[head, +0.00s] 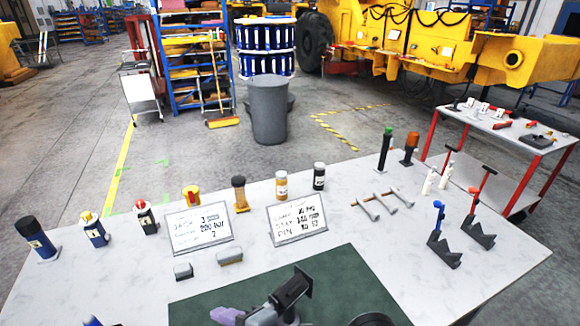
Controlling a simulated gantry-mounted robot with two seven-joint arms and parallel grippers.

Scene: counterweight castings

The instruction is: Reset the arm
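Neither of my grippers shows in the head view, so I cannot see their state. A grey, purple and black device (288,296) sits on the dark green mat (345,275) at the bottom of the picture, cut off by the lower edge. I cannot tell what it is. A dark round thing (372,319) is partly visible to its right, also cut off. The white table (110,285) carries two tilted printed signs, a left one (200,229) and a right one (297,223).
Bottles and cylinders line the far edge, including a dark blue cylinder (38,241). Two small blocks (229,257) lie before the left sign. Metal rods (380,203) and black stands (443,250) occupy the right. Beyond are a grey bin (269,110) and a red-legged table (500,130).

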